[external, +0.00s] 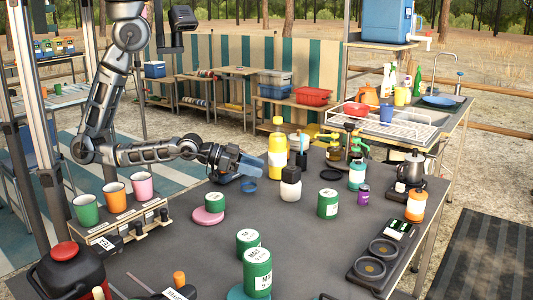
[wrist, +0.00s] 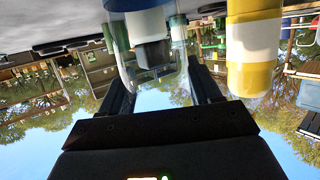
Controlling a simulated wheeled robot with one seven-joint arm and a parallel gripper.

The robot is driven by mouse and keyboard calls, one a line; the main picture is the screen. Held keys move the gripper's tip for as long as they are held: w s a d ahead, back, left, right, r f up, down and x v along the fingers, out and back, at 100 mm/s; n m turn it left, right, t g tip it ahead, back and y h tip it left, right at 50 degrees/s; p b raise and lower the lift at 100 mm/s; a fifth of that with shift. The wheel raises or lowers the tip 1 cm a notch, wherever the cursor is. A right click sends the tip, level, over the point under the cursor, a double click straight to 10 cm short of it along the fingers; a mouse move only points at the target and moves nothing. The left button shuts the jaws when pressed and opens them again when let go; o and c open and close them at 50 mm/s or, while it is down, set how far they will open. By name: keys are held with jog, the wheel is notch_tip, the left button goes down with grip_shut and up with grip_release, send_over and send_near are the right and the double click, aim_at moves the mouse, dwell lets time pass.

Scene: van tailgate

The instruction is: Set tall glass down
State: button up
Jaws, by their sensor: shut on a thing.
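My gripper (external: 248,167) is stretched low over the dark table, pointing right. In the wrist view, which is upside down, its two dark fingers (wrist: 160,90) stand on either side of the clear tall glass (wrist: 181,72), shut on it. The glass is see-through, so a white bottle with a black cap shows behind it. In the external view the glass is too faint to make out clearly. A blue ring (external: 249,186) shows just below the fingertips; I cannot tell whether the glass touches it or the table.
The yellow bottle (external: 277,160) and the white bottle with black cap (external: 291,184) stand close to the right of my gripper. Three cups (external: 115,196) stand at left. Bare table lies between the cans.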

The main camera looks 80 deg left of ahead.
jog(key=shift+f, duration=0.7)
jog(key=shift+f, duration=0.15)
jog(key=o, duration=1.2)
jog(key=shift+c, duration=0.2)
